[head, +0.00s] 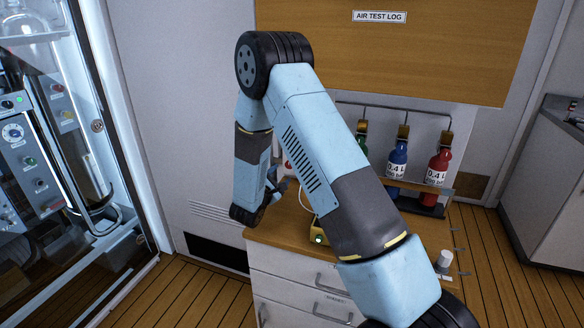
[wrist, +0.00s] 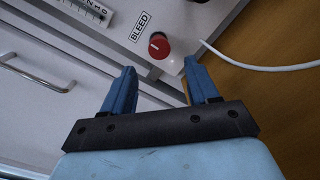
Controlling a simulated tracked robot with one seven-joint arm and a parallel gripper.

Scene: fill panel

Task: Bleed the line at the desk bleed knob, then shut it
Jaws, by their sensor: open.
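The red bleed knob (wrist: 158,46) shows in the wrist view on a light panel, beside a label (wrist: 141,26) reading BLEED. A pale pointer mark is on the knob's face. My gripper (wrist: 158,78) is open, with its two blue fingers apart and nothing between them. The knob lies just beyond the fingertips, roughly in line with the gap; I see no contact. In the head view my gripper (head: 277,184) is at the desk, partly behind my arm. The knob's panel is mostly hidden there.
A white cable (wrist: 262,67) curves away right of the knob. In the head view, green, blue (head: 398,158) and red (head: 438,165) bottles stand behind the wooden desk (head: 270,231). A yellow device (head: 322,231) sits near its front edge.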

